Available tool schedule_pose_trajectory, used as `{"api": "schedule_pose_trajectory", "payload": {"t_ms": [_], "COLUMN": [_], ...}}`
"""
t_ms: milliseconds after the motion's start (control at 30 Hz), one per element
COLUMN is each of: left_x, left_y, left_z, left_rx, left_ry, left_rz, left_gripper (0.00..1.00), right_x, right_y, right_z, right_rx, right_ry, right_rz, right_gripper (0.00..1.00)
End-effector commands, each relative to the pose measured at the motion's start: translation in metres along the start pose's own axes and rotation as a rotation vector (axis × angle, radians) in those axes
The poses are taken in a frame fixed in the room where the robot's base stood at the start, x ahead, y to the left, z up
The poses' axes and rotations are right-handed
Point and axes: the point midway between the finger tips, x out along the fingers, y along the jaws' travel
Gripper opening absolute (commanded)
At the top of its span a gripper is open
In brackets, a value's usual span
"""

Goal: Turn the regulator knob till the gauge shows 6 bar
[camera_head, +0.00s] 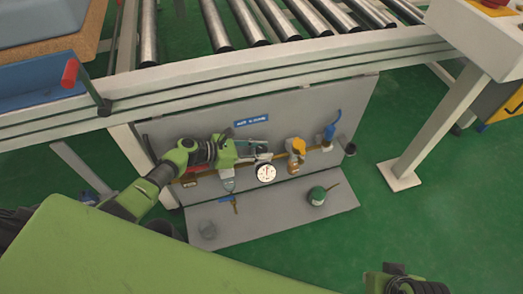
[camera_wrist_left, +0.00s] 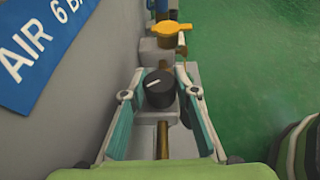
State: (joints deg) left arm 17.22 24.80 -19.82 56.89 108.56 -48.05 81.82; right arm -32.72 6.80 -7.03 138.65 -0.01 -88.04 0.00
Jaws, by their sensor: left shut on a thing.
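The regulator knob (camera_wrist_left: 160,90) is black with a white pointer line and sits between the two fingers of my left gripper in the left wrist view. My left gripper (camera_wrist_left: 158,86) is shut on it from both sides. In the head view the same gripper (camera_head: 258,150) reaches the grey panel from the left and hides the knob. The round white gauge (camera_head: 265,172) is just below the fingertips. Its dark needle looks close to vertical, but the scale is too small to read. Part of my right arm shows at the bottom right; its fingers are out of view.
The blue air sign (camera_wrist_left: 40,45) is on the panel (camera_head: 300,118) beside the gripper. An orange-yellow valve (camera_head: 296,148) and a blue fitting (camera_head: 330,132) are farther right along the pipe. A dark green object (camera_head: 317,196) is on the lower shelf (camera_head: 275,218). The roller conveyor frame (camera_head: 250,70) runs above.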

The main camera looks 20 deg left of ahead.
Motion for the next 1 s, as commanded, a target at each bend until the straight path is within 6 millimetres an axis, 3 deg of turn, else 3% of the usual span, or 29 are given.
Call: {"api": "schedule_pose_trajectory", "payload": {"t_ms": [233,267,300,667,1000], "left_x": [0.0,0.0,0.0,-0.007,-0.057], "left_y": [-0.001,-0.001,-0.001,0.001,0.0], "left_z": [-0.002,-0.002,-0.002,-0.001,-0.002], "left_rx": [0.0,0.0,0.0,0.002,0.001], "left_ry": [0.003,0.003,0.003,0.001,0.004], "left_rz": [-0.002,-0.001,-0.001,0.003,0.001], "left_gripper": [0.06,0.35,0.45,0.45,0.45], "right_x": [0.0,0.0,0.0,0.0,0.0], "right_y": [0.0,0.0,0.0,0.0,0.0], "right_z": [0.0,0.0,0.0,0.0,0.0], "right_rx": [0.0,0.0,0.0,0.0,0.0], "right_ry": [0.0,0.0,0.0,0.001,0.001], "right_rz": [0.0,0.0,0.0,0.0,0.0], "right_gripper": [0.0,0.0,0.0,0.0,0.0]}}
